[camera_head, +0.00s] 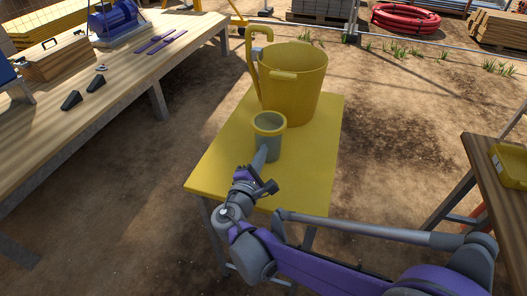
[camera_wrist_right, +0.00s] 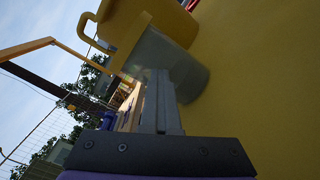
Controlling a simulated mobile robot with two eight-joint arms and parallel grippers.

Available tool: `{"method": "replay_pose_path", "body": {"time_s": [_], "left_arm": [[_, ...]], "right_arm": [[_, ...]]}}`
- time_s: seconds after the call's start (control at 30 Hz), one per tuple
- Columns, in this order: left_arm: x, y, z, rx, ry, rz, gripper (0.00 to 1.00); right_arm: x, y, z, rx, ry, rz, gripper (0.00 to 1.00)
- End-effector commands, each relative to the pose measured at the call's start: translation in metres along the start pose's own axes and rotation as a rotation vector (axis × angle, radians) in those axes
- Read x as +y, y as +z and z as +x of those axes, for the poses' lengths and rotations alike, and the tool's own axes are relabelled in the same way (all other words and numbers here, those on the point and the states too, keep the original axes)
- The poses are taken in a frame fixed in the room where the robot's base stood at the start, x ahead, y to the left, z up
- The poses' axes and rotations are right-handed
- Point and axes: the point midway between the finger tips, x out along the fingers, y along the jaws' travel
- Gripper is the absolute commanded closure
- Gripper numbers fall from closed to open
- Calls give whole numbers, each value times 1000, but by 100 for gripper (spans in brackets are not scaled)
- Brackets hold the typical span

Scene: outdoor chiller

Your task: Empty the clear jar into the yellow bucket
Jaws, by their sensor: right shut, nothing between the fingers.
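The jar (camera_head: 268,142), grey and see-through with a yellow rim, stands upright on the small yellow table. The yellow bucket (camera_head: 297,88) stands just behind it, with its handle raised at the left. My right gripper (camera_head: 262,155) is at the near side of the jar, its fingers pointing at the wall. In the right wrist view the fingers (camera_wrist_right: 160,80) are together with nothing between them, and the jar (camera_wrist_right: 172,62) is just beyond their tips. I cannot tell whether they touch it or what the jar holds. My left gripper is not in view.
The yellow table (camera_head: 222,165) is bare left of the jar. A long wooden bench (camera_head: 115,75) with tools runs along the left. Another table (camera_head: 497,203) with a yellow tray (camera_head: 511,165) stands at the right. Bare dirt lies between them.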

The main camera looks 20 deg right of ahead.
Motion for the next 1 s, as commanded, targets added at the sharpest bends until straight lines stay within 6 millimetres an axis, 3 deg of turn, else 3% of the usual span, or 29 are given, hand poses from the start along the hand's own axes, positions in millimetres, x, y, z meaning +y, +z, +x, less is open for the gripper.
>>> {"method": "replay_pose_path", "body": {"time_s": [0.57,1.0], "left_arm": [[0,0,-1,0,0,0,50],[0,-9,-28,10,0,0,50]], "right_arm": [[1,1,0,-1,1,-1,100],[29,17,0,-1,2,0,100]]}}
